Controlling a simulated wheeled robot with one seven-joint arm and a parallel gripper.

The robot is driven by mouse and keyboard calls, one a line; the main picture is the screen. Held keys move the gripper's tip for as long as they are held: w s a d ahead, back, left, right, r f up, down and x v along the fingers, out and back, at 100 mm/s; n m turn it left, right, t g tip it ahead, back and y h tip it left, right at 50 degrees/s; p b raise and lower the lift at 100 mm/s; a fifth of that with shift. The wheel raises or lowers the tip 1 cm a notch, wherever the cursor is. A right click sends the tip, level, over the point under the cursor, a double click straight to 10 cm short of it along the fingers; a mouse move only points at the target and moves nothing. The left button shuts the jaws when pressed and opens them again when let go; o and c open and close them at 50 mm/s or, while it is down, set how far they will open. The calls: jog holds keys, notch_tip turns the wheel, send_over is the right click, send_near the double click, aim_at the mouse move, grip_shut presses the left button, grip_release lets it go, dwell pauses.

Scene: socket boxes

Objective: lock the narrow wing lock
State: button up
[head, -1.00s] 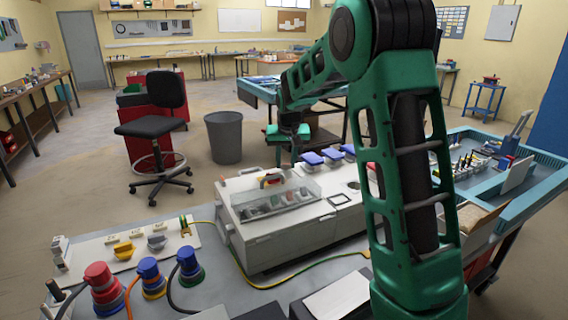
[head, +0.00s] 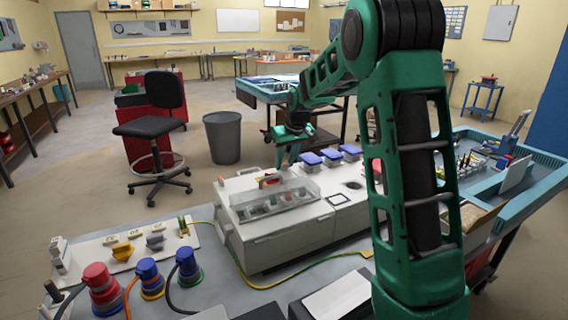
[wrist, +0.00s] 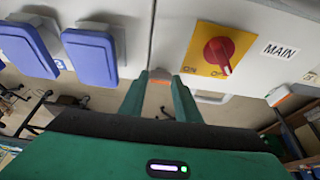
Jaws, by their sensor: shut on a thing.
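In the wrist view, the two green fingers of my gripper (wrist: 160,80) reach up to the edge of the grey box. They are shut on a small part there, which looks like the narrow wing lock. Most of it is hidden between the fingertips, so its angle cannot be told. In the head view, my gripper (head: 284,163) points down at the far side of the grey socket box (head: 290,243). The lock itself is hidden there.
A red rotary switch (wrist: 218,55) on a yellow plate is right of the fingers, beside a MAIN label (wrist: 279,50). Blue socket covers (wrist: 90,55) are at left.

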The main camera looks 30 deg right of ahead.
jog(key=shift+w+r, duration=0.15)
jog(key=o, duration=1)
jog(key=shift+o, duration=0.2)
jog(key=v, duration=1)
jog(key=shift+s+r, duration=0.2)
jog(key=shift+s, duration=0.05)
jog(key=shift+s, duration=0.1)
